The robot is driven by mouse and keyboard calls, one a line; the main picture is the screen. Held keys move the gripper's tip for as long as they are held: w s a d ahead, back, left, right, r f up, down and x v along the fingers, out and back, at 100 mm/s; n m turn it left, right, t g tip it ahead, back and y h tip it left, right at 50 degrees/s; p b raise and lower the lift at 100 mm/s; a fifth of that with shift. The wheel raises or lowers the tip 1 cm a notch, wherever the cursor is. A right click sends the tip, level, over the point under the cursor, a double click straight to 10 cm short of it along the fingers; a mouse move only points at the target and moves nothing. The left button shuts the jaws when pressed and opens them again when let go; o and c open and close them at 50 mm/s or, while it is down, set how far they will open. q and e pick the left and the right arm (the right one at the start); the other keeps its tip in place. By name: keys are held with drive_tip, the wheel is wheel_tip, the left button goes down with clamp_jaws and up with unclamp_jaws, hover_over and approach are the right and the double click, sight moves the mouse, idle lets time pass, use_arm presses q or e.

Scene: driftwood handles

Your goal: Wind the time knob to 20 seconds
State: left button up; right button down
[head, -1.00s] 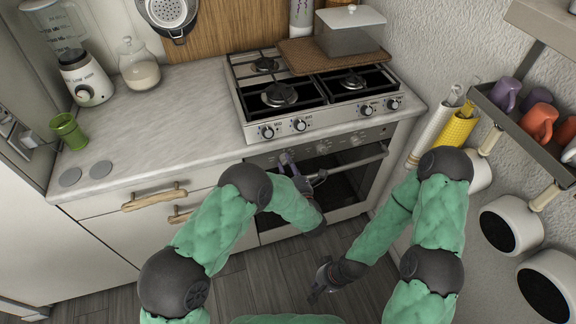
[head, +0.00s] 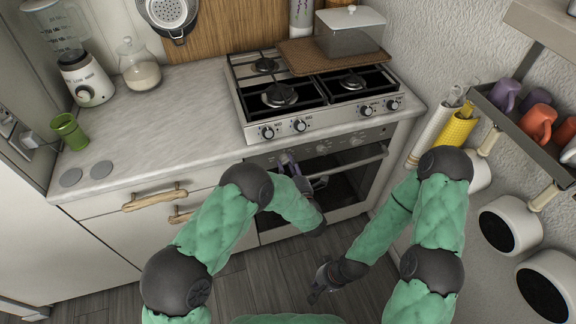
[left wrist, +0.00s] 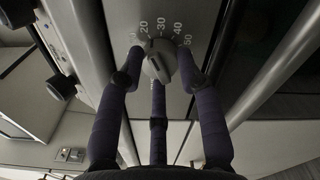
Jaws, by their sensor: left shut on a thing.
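The time knob (left wrist: 158,62) is a grey dial on the oven's front panel. The numbers 20, 30, 40 and 50 show around it in the left wrist view; where its mark points is hard to tell. My left gripper (head: 290,160) is at the panel in the head view, its purple fingers closed around the knob. The fingers also show in the left wrist view (left wrist: 160,80), on both sides of the knob and below it. In the head view the gripper hides the knob. My right gripper (head: 322,284) hangs low over the floor, away from the oven; its jaws are unclear.
The oven door handle (head: 356,165) runs just below the panel. Hob knobs (head: 300,125) line the edge above. A drawer with a driftwood handle (head: 154,197) is to the left. Pans (head: 510,224) and a mug shelf line the right wall. The floor around my right gripper is open.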

use_arm(q)
drive_tip(key=shift+w+d+r, duration=0.2)
drive_tip(key=shift+w+r, duration=0.05)
drive_tip(key=shift+r, duration=0.25)
drive_tip(key=o, duration=1.1)
drive_tip(key=shift+o, duration=0.3)
drive_tip(key=shift+f, duration=0.3)
drive_tip(key=shift+s, duration=0.1)
drive_tip(key=v, duration=0.7)
drive_tip(key=shift+s, duration=0.2)
